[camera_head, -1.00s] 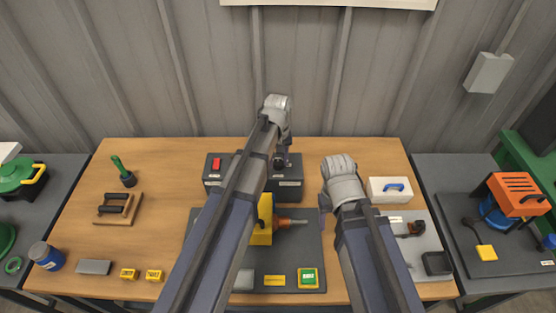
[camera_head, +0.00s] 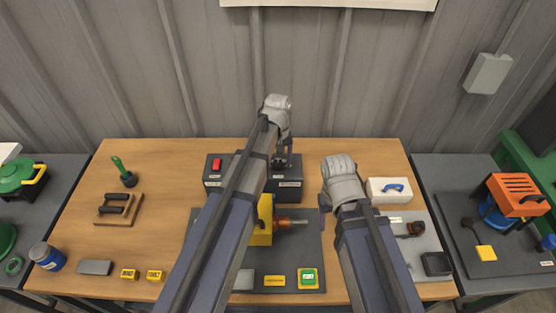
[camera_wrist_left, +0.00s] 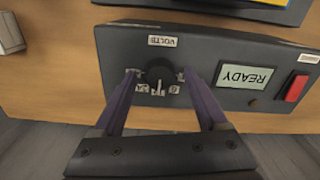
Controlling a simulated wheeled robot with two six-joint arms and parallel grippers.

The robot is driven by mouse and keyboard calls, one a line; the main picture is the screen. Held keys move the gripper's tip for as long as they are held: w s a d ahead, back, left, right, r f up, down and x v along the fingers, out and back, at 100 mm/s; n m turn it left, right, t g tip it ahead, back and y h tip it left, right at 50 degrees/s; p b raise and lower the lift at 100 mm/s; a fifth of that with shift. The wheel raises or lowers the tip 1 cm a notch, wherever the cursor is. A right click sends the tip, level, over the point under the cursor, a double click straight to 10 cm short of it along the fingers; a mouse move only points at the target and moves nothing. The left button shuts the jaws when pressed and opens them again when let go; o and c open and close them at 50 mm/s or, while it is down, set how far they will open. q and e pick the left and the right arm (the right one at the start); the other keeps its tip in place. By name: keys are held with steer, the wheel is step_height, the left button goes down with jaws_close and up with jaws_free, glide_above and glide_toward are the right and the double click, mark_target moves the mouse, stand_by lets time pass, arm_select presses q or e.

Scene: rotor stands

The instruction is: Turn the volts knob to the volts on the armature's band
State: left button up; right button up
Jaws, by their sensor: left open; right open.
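The dark volts knob (camera_wrist_left: 158,72) is on the grey control box (camera_wrist_left: 215,62) under a VOLTS label (camera_wrist_left: 162,41), upside down in the left wrist view. A pale mark shows on the knob's lower side; the scale numbers are partly hidden and too small to read. My left gripper (camera_wrist_left: 160,75) is open, with one finger on each side of the knob; I cannot tell if they touch it. The armature (camera_head: 290,223), orange with a shaft, sits at the yellow stand (camera_head: 262,220); its band is unreadable. My right gripper (camera_head: 322,205) is open and empty right of the armature.
The box has a READY display (camera_wrist_left: 245,76) and a red switch (camera_wrist_left: 297,88). A green button block (camera_head: 308,279) is on the dark mat (camera_head: 300,255).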

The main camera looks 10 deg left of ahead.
mark_target(278, 163)
arm_select(q)
step_height(278, 163, up, 8)
steer(key=p, duration=0.7)
steer(key=shift+f, duration=0.25)
steer(key=shift+s+f, duration=0.1)
steer(key=shift+s, duration=0.05)
steer(key=s+d+f+m+b, duration=0.3)
steer(key=s+f+m+b, duration=0.1)
steer(key=s, duration=0.5)
steer(key=s+d+f+m+y+b, duration=0.1)
steer(key=s+d+f+m+b, duration=0.3)
steer(key=s, duration=0.6)
steer(key=shift+s+d, duration=0.15)
steer(key=shift+d, duration=0.1)
